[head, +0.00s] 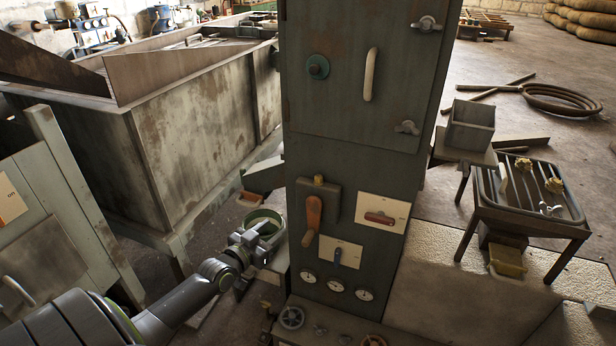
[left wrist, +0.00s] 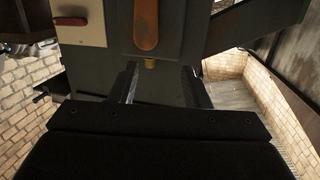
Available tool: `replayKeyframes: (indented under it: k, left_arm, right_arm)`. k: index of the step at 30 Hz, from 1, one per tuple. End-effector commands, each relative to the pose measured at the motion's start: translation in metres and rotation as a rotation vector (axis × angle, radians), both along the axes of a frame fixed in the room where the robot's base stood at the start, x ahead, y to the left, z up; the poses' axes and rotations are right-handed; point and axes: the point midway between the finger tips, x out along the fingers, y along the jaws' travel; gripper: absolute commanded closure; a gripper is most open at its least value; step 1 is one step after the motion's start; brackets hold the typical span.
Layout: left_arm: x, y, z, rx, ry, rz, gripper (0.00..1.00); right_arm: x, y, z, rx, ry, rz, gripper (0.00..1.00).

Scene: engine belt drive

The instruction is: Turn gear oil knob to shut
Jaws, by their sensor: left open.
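No label naming the gear oil knob is legible. A small brass knob (head: 319,180) sits above the orange lever (head: 313,215) on the tall green cabinet's front. In the left wrist view, which is upside down, the brass knob (left wrist: 150,64) appears between my left fingers, just below the lever (left wrist: 146,22). My left gripper (head: 268,245) is low at the cabinet's left side; its open fingers (left wrist: 162,80) are empty and apart from the knob. Its fingertips are hard to make out in the head view. My right gripper is out of view.
Gauges (head: 335,285) and handwheels (head: 291,317) lie below. A large metal tank (head: 190,130) stands left; a stand with brass knobs (head: 526,215) stands right.

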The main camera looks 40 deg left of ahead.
Motion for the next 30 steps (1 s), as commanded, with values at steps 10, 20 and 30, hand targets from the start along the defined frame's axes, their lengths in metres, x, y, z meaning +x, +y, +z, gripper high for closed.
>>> replayKeyframes:
  k: [10, 20, 30]
  left_arm:
    - [0.021, -0.013, 0.056, -0.012, -0.104, -0.051, 0.57]
    - [0.078, -0.014, 0.054, -0.012, -0.104, -0.05, 0.57]
    - [0.138, -0.016, 0.054, -0.013, -0.103, -0.05, 0.57]
  right_arm:
    - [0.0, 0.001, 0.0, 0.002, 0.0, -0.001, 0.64]
    - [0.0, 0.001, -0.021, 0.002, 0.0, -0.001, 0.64]
    - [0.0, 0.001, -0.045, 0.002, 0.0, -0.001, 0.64]
